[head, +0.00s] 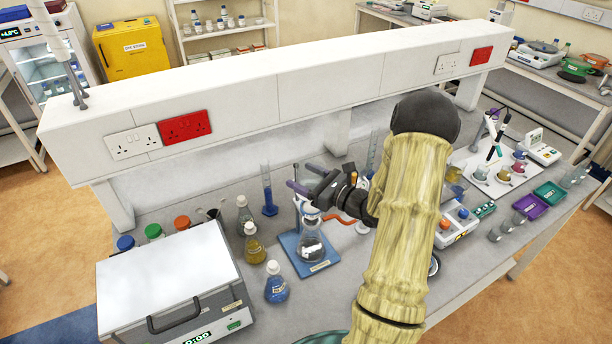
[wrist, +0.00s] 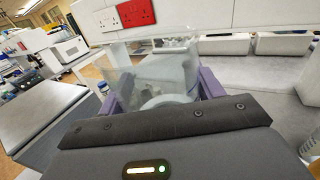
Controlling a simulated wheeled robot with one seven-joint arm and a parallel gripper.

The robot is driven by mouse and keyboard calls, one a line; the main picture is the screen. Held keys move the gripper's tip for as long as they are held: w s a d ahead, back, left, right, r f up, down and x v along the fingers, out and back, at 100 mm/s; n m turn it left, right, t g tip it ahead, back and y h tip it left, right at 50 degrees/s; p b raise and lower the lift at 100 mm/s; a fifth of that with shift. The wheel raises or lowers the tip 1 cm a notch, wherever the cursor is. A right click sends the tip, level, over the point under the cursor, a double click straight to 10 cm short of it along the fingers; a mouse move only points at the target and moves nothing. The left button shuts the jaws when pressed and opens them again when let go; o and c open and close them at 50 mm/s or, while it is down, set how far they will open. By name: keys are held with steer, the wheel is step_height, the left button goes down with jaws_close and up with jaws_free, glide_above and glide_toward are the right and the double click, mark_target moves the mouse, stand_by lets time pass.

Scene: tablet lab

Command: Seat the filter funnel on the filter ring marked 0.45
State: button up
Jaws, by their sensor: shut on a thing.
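My gripper (head: 306,178) is above the bench with its purple fingers pointing left. In the wrist view my gripper (wrist: 160,94) is shut on a clear, see-through funnel (wrist: 165,72), which sits between the two fingers. The funnel is hard to make out in the head view. Just below the fingers, a glass flask (head: 312,246) with a pale top stands on a blue base (head: 290,246) with a small label. I cannot read a 0.45 mark anywhere, and cannot tell whether the funnel touches anything below it.
Several bottles stand left of the flask, among them a blue one (head: 276,288) and a yellow one (head: 254,250). A blue cylinder (head: 268,198) stands behind. A grey-topped instrument (head: 170,275) fills the front left. An orange tube (head: 340,219) lies right of the flask.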

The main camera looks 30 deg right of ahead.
steer(key=shift+s+f, duration=0.15)
steer(key=shift+f, duration=0.45)
steer(key=shift+d+f+b, duration=0.25)
steer(key=shift+f+b, duration=0.6)
steer(key=shift+f, duration=0.1)
steer(key=shift+s+f+b, duration=0.1)
steer(key=shift+f+b, duration=0.25)
steer(key=shift+b, duration=0.05)
steer(key=shift+a+f, duration=0.15)
steer(key=shift+f, duration=0.05)
steer(key=shift+f+b, duration=0.4)
steer(key=shift+b, duration=0.5)
stand_by(0.4)
stand_by(0.4)
steer(key=o, duration=1.1)
steer(key=shift+c, duration=0.2)
